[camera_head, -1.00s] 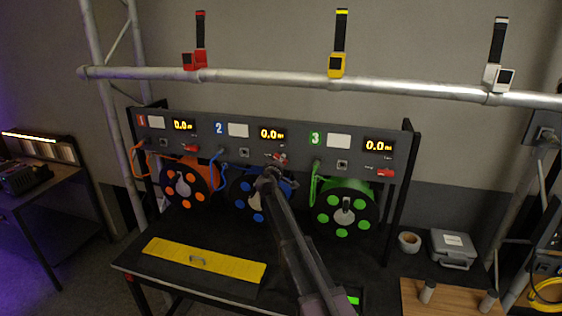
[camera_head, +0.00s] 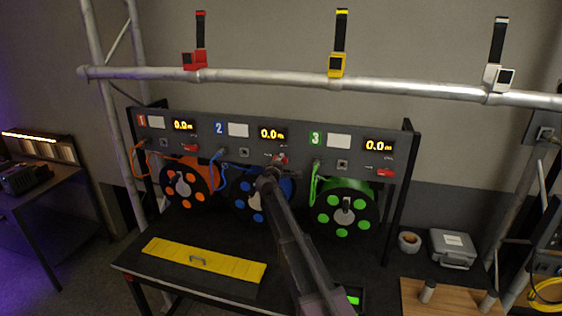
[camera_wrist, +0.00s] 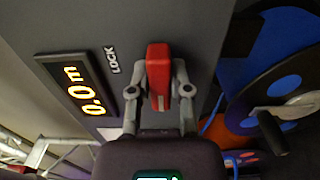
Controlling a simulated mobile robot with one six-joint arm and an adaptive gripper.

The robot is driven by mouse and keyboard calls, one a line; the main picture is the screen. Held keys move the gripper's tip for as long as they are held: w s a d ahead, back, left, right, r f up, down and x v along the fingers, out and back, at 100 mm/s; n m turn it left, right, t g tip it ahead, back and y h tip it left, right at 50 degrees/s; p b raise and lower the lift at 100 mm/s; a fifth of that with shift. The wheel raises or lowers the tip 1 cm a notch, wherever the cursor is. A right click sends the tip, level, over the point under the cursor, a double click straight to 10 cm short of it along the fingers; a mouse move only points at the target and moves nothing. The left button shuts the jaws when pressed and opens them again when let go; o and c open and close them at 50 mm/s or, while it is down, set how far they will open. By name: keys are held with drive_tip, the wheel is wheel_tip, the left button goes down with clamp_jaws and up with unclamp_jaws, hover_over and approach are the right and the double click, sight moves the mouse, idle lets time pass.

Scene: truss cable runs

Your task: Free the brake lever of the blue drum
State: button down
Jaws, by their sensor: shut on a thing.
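The blue drum (camera_head: 242,186) stands in the middle of the rack under the panel section marked 2, partly hidden by my arm. Its brake lever is red (camera_wrist: 158,75), on the grey panel beside the word LOCK; it also shows in the head view (camera_head: 281,160). In the wrist view my gripper (camera_wrist: 159,92) has one finger on each side of the red lever and is shut on it. In the head view my gripper (camera_head: 270,176) is in front of the blue drum, just below the panel.
The orange drum (camera_head: 183,188) stands left and the green drum (camera_head: 345,213) right, each with a red lever above. A yellow plate (camera_head: 205,262) with a handle lies on the black bench. A bowl (camera_head: 409,241) and a grey case (camera_head: 452,249) are at right.

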drive_tip(key=shift+w, duration=0.1)
drive_tip(key=c, duration=0.6)
unclamp_jaws()
drive_tip(key=shift+o, duration=0.2)
drive_tip(key=shift+s, duration=0.2)
drive_tip(key=v, duration=1.1)
drive_tip(key=shift+s, duration=0.35)
drive_tip(key=shift+a, duration=0.1)
